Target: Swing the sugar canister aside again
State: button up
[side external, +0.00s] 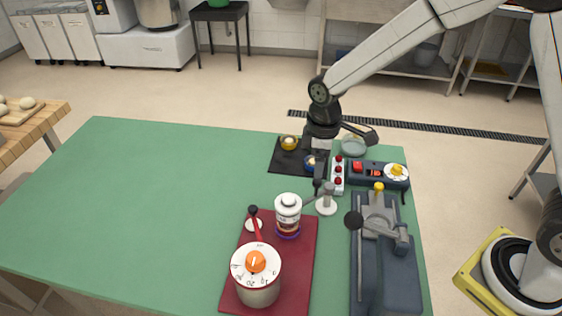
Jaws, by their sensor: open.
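The sugar canister appears to be the white lidded jar (288,213) with a dark label and a purple ring at its base. It is upright over the dark red mat (305,255). A grey arm seems to link it to a short post on a round white base (326,207) to its right. My gripper (345,158) is open, pointing down behind and to the right of the canister, apart from it. Its fingers hide part of the black mat and of the small items there.
A pot with a white dial and orange knob (256,268) and a red-handled tool (256,226) share the red mat. A control box (377,174) and a lever device (385,245) stand right. The green table (150,200) is clear at left.

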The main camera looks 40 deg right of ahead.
aim_at(317, 181)
jog(key=shift+f, duration=2.75)
grip_shut()
